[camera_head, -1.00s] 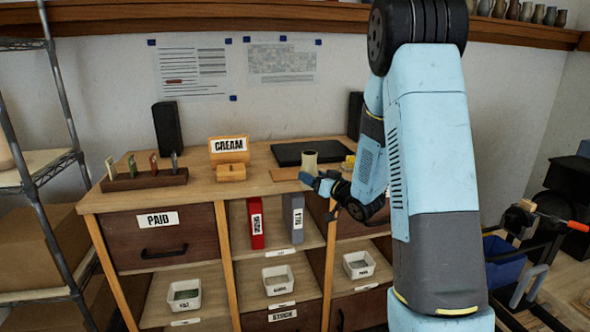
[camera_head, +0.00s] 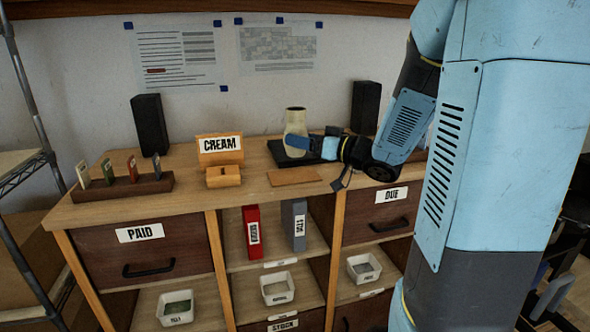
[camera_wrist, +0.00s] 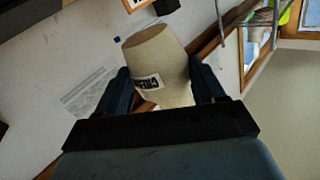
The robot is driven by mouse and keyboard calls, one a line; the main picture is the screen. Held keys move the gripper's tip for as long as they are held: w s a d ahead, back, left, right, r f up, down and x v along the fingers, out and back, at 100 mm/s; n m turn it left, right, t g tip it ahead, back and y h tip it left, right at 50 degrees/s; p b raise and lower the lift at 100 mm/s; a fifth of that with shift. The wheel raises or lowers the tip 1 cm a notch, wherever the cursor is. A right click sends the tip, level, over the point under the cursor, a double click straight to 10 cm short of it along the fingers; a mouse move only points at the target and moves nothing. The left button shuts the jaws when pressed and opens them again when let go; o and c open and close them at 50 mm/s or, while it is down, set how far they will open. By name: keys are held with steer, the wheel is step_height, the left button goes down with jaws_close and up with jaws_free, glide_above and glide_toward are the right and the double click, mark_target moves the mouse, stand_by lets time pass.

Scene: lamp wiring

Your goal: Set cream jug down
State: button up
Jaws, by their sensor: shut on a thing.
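The cream jug (camera_head: 295,128) is a pale, tapered vessel in my gripper (camera_head: 303,148), upright in the head view. In the wrist view the jug (camera_wrist: 160,65) sits between both fingers of my gripper (camera_wrist: 166,88), which is shut on it.
Tan mat (camera_head: 294,177) lies bare on the desk top. Black speakers (camera_head: 149,124) and (camera_head: 365,107) stand at the back. A wooden rack with several cards (camera_head: 123,189) is at left. Red (camera_head: 252,232) and grey binders (camera_head: 294,224) stand in the shelf below.

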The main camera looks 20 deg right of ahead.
steer(key=w+f, duration=0.2)
steer(key=w, duration=0.2)
steer(key=w+d+f, duration=0.1)
steer(key=w+f, duration=0.2)
steer(key=w+d+f, duration=0.1)
steer(key=w+f, duration=0.2)
steer(key=w, duration=0.1)
steer(key=shift+w+d+f, duration=0.1)
steer(key=shift+w+d, duration=0.1)
steer(key=shift+w, duration=0.1)
steer(key=shift+w+d+f, duration=0.1)
steer(key=shift+w+f, duration=0.45)
steer(key=shift+f, duration=1.7)
steer(key=o, duration=1.2)
steer(key=shift+c, duration=0.2)
